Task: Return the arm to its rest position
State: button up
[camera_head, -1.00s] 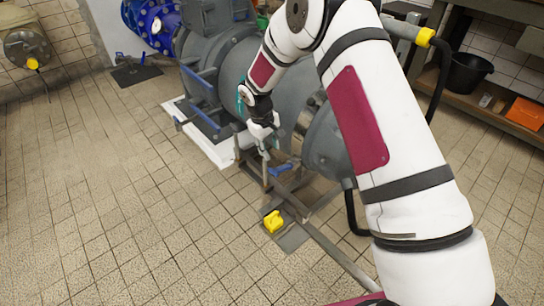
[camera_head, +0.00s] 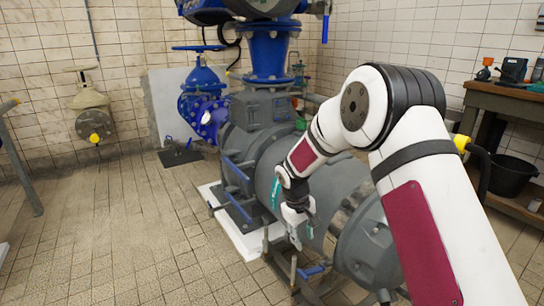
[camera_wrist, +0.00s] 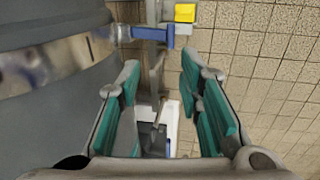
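My arm (camera_head: 430,220), white with dark red panels, reaches up from the lower right in the head view and bends down toward the grey pump (camera_head: 335,185). My gripper (camera_head: 296,238) hangs at its end, pointing down in front of the pump's side. In the wrist view its two teal-padded fingers (camera_wrist: 160,85) stand apart with nothing held between them. A blue valve handle (camera_head: 312,270) lies just below the gripper in the head view; a blue part also shows beyond the fingers in the wrist view (camera_wrist: 150,33).
A blue pipe (camera_head: 268,50) rises above the pump. A wall valve (camera_head: 92,112) is at left. A workbench (camera_head: 510,100) with a black bucket (camera_head: 510,175) below stands at right. The tiled floor (camera_head: 110,240) at left is mostly clear. A yellow object (camera_wrist: 185,12) shows in the wrist view.

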jog(key=s+d+r+m, duration=0.2)
jog(key=s+d+r, duration=0.2)
jog(key=s+r, duration=0.65)
jog(key=s+d+r+m, duration=0.1)
jog(key=s+d+r, duration=0.2)
jog(key=s+r, duration=0.8)
jog(key=s+r+m+g+y, duration=0.1)
jog(key=s+r+m+y, duration=0.15)
jog(key=s, duration=2.45)
notch_tip(320, 180, up, 35)
jog(key=t+p, duration=0.4)
jog(key=p, duration=2.9)
jog(key=shift+w+d+r, duration=0.2)
jog(key=shift+w+d, duration=0.1)
jog(key=shift+d, duration=0.05)
